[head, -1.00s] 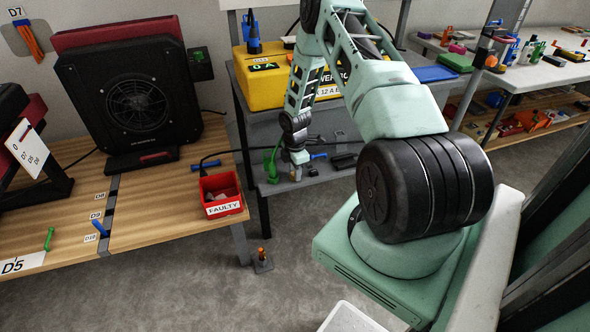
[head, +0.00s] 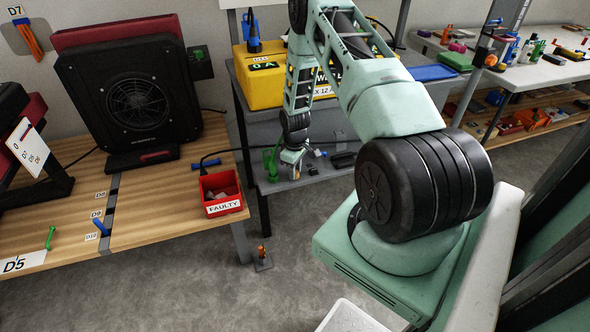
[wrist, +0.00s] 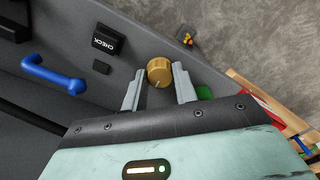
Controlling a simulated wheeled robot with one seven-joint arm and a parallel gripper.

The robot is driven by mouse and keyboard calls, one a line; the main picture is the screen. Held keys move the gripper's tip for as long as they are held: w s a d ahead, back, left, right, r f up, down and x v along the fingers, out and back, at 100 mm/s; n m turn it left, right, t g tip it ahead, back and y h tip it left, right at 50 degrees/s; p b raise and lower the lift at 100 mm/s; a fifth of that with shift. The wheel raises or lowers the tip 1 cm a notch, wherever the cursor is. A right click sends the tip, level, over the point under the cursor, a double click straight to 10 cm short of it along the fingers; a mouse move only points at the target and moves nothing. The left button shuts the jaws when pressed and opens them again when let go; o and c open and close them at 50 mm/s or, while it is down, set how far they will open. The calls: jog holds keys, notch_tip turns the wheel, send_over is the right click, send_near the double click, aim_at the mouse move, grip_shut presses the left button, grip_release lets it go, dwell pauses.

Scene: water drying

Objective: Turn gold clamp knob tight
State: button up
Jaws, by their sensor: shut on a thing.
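The gold clamp knob (wrist: 159,74) sits between my gripper's fingertips in the wrist view, its round ridged face toward the camera. My gripper (wrist: 158,70) is shut on the knob, one finger on each side. In the head view my gripper (head: 292,160) reaches down to the grey bench shelf (head: 330,170), beside a green clamp part (head: 270,163). The knob is too small to make out clearly in the head view.
A blue handle (wrist: 54,75) and a black CHECK block (wrist: 107,39) lie on the grey surface near the knob. A red FAULTY bin (head: 222,208) stands on the wooden bench to the left. A yellow case (head: 262,88) stands behind my arm.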

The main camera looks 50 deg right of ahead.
jog(key=m, duration=0.5)
jog(key=shift+m, duration=0.3)
jog(key=m, duration=1)
jog(key=shift+w+a+m, duration=0.1)
jog(key=shift+m, duration=0.3)
jog(key=m, duration=0.5)
jog(key=shift+r+m, duration=0.1)
jog(key=shift+m, duration=0.2)
jog(key=m, duration=0.5)
jog(key=shift+w+p, duration=0.1)
jog(key=shift+p, duration=0.3)
jog(key=m+p, duration=0.1)
jog(key=m, duration=0.4)
jog(key=shift+m, duration=0.4)
jog(key=m, duration=0.4)
jog(key=shift+p, duration=0.4)
jog(key=m, duration=0.5)
jog(key=shift+m+p, duration=0.4)
